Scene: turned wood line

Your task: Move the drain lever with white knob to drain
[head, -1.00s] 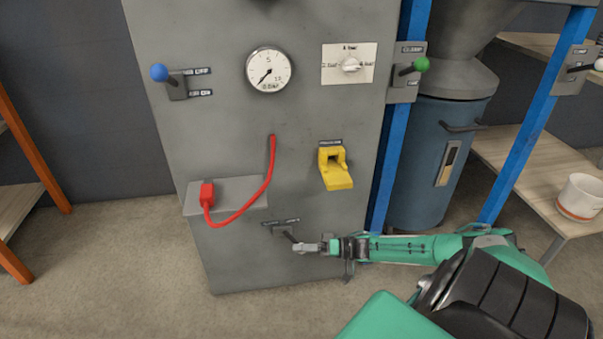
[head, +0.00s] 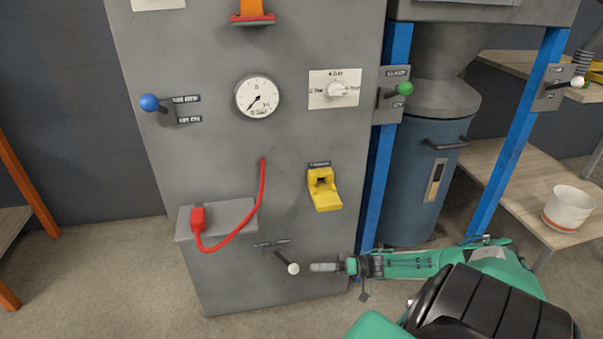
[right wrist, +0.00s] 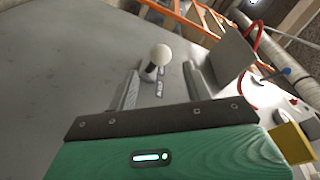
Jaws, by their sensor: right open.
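The lever with the white knob (head: 293,269) is low on the grey cabinet panel. Its dark arm leans down and to the right from its mount, under two small labels that are too small to read. My right gripper (head: 322,267) is just right of the knob, open and apart from it. In the right wrist view the white knob (right wrist: 161,54) shows beyond the two spread fingers (right wrist: 160,72), roughly centred, with nothing held. My left gripper is not in view.
A red cable (head: 262,205) loops from a plug on a grey ledge (head: 235,214) above left of the lever. A yellow latch (head: 323,190) sticks out above the gripper. Another white-knobbed lever (head: 577,82) is on the far right post. Levers with blue (head: 150,103) and green (head: 405,88) knobs are higher.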

